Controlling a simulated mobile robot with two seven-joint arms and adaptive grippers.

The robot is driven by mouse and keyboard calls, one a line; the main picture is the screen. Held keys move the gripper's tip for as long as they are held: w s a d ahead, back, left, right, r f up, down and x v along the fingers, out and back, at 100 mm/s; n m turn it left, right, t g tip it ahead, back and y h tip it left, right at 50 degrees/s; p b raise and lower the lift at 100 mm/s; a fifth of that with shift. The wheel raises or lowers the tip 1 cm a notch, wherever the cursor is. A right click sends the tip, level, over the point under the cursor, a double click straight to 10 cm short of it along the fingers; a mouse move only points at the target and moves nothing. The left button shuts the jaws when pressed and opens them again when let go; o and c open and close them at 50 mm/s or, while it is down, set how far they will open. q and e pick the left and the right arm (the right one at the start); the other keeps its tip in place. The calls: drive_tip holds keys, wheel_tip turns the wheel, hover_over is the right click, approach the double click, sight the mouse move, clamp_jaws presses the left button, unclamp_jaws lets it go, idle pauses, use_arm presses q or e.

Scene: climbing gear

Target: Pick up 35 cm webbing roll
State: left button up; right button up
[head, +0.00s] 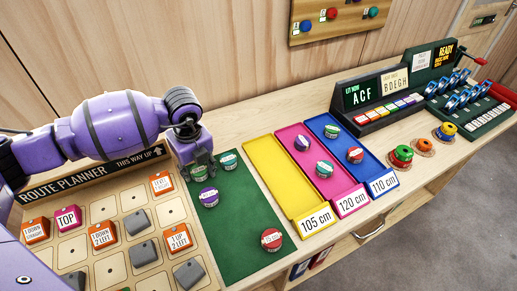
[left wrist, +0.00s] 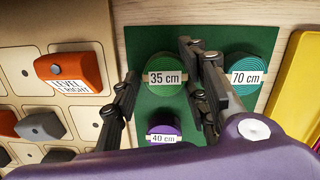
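The 35 cm webbing roll (left wrist: 166,92) is green with a white label and sits on the dark green mat (head: 243,217). In the head view the roll (head: 200,174) is partly hidden by my left gripper (head: 200,168). My left gripper is open and points down at the roll. In the left wrist view its two fingers stand on either side of the roll, the right finger very close to its edge. Whether either finger touches it I cannot tell. My right gripper is not in view.
A teal 70 cm roll (left wrist: 244,75) lies close to the right finger. A purple 40 cm roll (head: 209,197) lies just in front, and a red roll (head: 271,239) farther forward. The route planner board (head: 101,212) with raised blocks is at left; a yellow tray (head: 277,174) is at right.

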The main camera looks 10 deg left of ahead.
use_arm(q)
drive_tip(key=c, duration=0.7)
drive_tip(key=shift+r, duration=0.1)
